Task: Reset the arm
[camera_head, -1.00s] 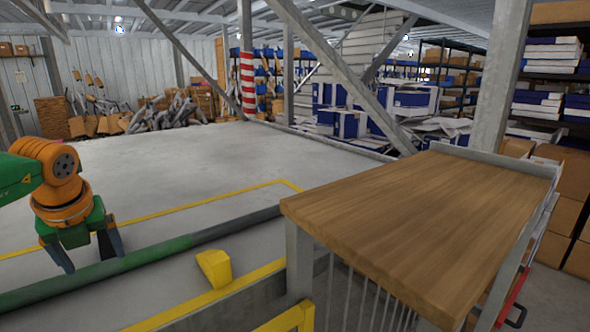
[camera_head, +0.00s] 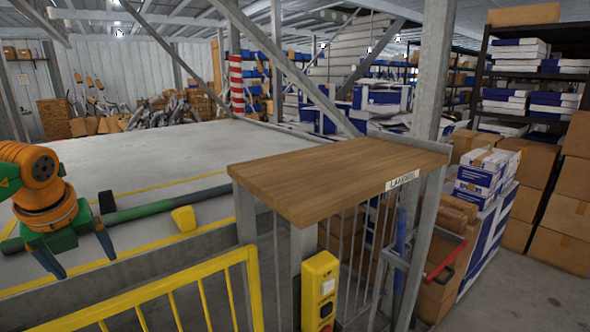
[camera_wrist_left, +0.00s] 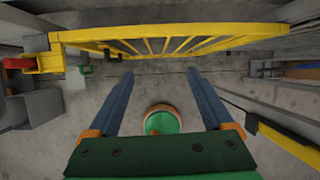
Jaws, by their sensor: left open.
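My left gripper (camera_head: 85,264) is at the left edge of the head view, on an orange and green arm. Its two dark blue fingers point down and stand apart, with nothing between them. In the left wrist view, the same gripper (camera_wrist_left: 160,75) shows its fingers wide apart and empty, above the grey floor. My right gripper is not in view.
A wooden tabletop (camera_head: 325,178) on a metal frame stands in the middle. A yellow railing (camera_head: 175,292) and a yellow control box (camera_head: 320,290) are in front of it. Cardboard boxes (camera_head: 530,185) and shelves fill the right.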

